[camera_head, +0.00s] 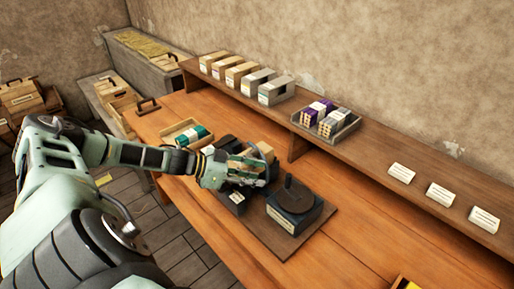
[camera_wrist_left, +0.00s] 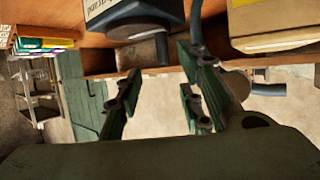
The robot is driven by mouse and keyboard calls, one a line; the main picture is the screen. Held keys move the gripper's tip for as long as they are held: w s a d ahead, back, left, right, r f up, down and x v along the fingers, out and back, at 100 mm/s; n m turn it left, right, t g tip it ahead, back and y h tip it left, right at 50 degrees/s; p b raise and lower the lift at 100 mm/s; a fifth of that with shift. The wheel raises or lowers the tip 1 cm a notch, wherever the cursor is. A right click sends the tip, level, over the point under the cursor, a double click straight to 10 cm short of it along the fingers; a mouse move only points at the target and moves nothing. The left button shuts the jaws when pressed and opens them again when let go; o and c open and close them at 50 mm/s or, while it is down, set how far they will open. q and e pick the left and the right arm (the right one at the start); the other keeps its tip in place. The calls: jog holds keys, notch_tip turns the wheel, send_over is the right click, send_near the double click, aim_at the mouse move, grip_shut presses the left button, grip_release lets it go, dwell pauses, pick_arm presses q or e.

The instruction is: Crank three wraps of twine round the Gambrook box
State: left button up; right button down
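My left gripper (camera_head: 250,168) is over the dark press on the bench. In the left wrist view its fingers (camera_wrist_left: 158,95) are apart with nothing between them. A dark blue-grey labelled block (camera_wrist_left: 145,14) with a short dark peg (camera_wrist_left: 162,50) shows just beyond the fingertips, apart from them. A tan box (camera_head: 265,151) stands behind the gripper, partly hidden; a tan box also shows in the wrist view (camera_wrist_left: 272,22). A dark block (camera_head: 235,198) sits below the gripper. Beside it is a dark unit with a round top and upright peg (camera_head: 293,195). I cannot make out twine. My right gripper is not in view.
The press stands on a brown board (camera_head: 290,240). A tray (camera_head: 179,127) with green and white packs lies behind. The raised shelf (camera_head: 360,160) holds several boxes (camera_head: 240,72), a tray of spools or packs (camera_head: 325,125) and three white cards (camera_head: 440,195).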

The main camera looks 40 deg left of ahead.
aim_at(286, 181)
pick_arm(q)
jog(key=w+d+f, duration=0.1)
jog(key=d, duration=0.2)
jog(key=w+d+f+n+y, duration=0.1)
jog(key=d, duration=0.3)
jog(key=w+d+f+n+t+b, duration=0.1)
jog(key=d, duration=0.2)
jog(key=shift+w+d+f+y, duration=0.1)
jog(key=shift+d+y, duration=0.2)
jog(key=shift+n+t+y, duration=0.3)
jog(key=shift+a+r+n+y, duration=0.15)
jog(key=shift+r+n+y, duration=0.05)
jog(key=shift+n+y, duration=0.25)
jog(key=a+y, duration=0.1)
jog(key=a+r+n+y, duration=0.1)
jog(key=a, duration=0.1)
jog(key=s+a+n+t+y, duration=0.1)
jog(key=shift+a+r+n+y+b, duration=0.15)
jog(key=shift+a+n+y+b, duration=0.1)
jog(key=shift+b, duration=0.1)
jog(key=shift+p+x, duration=0.6)
jog(key=shift+x, duration=3.35)
jog(key=shift+r, duration=0.1)
grip_shut()
